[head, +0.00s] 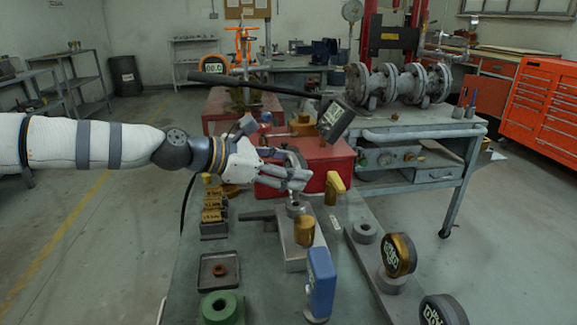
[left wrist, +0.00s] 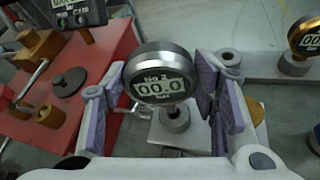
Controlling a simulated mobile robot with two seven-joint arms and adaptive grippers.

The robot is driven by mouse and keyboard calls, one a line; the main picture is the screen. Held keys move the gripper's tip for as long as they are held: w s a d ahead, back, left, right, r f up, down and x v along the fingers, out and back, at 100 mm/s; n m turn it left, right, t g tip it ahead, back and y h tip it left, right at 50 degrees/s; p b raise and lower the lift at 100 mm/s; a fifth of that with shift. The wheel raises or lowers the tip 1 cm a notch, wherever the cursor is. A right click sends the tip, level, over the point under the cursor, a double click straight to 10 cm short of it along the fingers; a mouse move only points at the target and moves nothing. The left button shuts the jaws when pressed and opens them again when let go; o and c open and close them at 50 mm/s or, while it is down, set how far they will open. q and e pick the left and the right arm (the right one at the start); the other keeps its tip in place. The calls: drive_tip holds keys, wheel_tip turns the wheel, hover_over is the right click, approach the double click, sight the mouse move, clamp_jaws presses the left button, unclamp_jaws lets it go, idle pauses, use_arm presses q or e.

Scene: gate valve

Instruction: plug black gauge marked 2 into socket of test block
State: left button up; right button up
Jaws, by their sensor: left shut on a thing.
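The black gauge marked 2 (left wrist: 160,80) is upright between the fingers of my left gripper (left wrist: 163,108), its face reading 00.0 towards the left wrist camera. My left gripper also shows in the head view (head: 293,180), shut on the gauge, over the far end of the test block; the hand mostly hides the gauge there. The grey test block (head: 289,256) lies on the bench. Its round socket (head: 294,208) is just below the hand; in the left wrist view the socket (left wrist: 175,120) shows below the gauge. The gauge's stem is hidden. My right gripper is not in view.
A brass cylinder (head: 304,232) and a blue instrument (head: 321,280) stand near the block. A brass-rimmed gauge (head: 400,255) and another dark gauge (head: 440,311) are at right. A red box (head: 318,160) with a black display unit (head: 336,120) stands behind. Brass-topped blocks (head: 212,215) are left.

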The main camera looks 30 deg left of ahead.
use_arm(q)
drive_tip(key=shift+r, duration=0.1)
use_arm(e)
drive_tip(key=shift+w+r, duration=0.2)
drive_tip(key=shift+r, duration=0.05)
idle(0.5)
use_arm(q)
drive_tip(key=shift+f, duration=0.6)
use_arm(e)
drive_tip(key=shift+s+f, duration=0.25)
use_arm(q)
drive_tip(key=shift+f+b, duration=0.55)
drive_tip(key=shift+f, duration=0.8)
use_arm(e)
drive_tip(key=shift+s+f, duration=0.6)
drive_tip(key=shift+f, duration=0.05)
use_arm(q)
drive_tip(key=o, duration=1.4)
drive_tip(key=shift+r, duration=0.1)
